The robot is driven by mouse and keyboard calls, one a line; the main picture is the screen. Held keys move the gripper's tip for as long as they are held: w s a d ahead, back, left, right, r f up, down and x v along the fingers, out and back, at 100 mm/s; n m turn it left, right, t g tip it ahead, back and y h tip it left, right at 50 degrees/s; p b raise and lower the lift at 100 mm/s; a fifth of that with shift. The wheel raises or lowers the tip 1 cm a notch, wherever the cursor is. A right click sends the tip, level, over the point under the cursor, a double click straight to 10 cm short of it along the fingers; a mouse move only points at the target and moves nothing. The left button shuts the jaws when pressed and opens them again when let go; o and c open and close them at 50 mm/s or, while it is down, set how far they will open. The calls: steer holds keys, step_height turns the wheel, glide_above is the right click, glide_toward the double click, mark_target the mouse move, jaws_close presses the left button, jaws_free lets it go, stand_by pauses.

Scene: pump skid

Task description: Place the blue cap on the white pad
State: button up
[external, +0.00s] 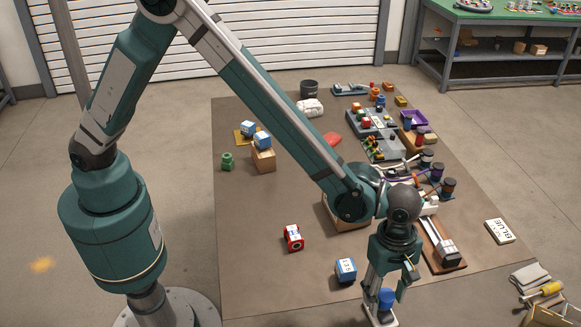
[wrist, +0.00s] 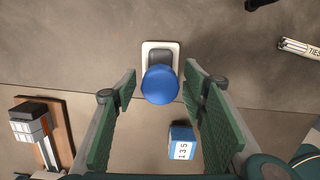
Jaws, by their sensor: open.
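The blue cap (external: 386,298) is low between the fingers of my gripper (external: 386,288) in the external view. In the wrist view the round blue cap (wrist: 161,85) lies between the two green fingers (wrist: 160,88), which stand apart with gaps at its sides. The white pad (external: 380,319) is below the cap at the mat's front edge. In the wrist view the pad's white rim (wrist: 147,52) shows beyond the cap, with a dark grey block (wrist: 160,57) over its middle. The cap hides part of the pad; I cannot tell whether they touch.
A blue box with a white label (external: 346,269) stands left of my gripper, and near the right finger in the wrist view (wrist: 182,145). A red box (external: 293,237) is farther left. A wooden board with a tool (external: 443,245) lies to the right.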

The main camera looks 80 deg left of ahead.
mark_target(384, 290)
steer(key=r, duration=0.3)
steer(key=a+r, duration=0.1)
steer(key=r, duration=0.7)
steer(key=shift+s+a, duration=0.1)
steer(key=shift+a, duration=0.05)
stand_by(0.3)
steer(key=s+a+r+m+t, duration=0.2)
steer(key=s+a+r+m, duration=0.35)
steer(key=a+r, duration=0.55)
steer(key=s+a+r+m+t, duration=0.1)
steer(key=s+a+r+m, duration=0.45)
steer(key=a, duration=1.05)
steer(key=s+a+r+m+t+y, duration=0.1)
steer(key=s+a+m+t, duration=0.3)
steer(key=s+a, duration=1.4)
steer(key=s+m, duration=0.4)
steer(key=shift+r, duration=0.4)
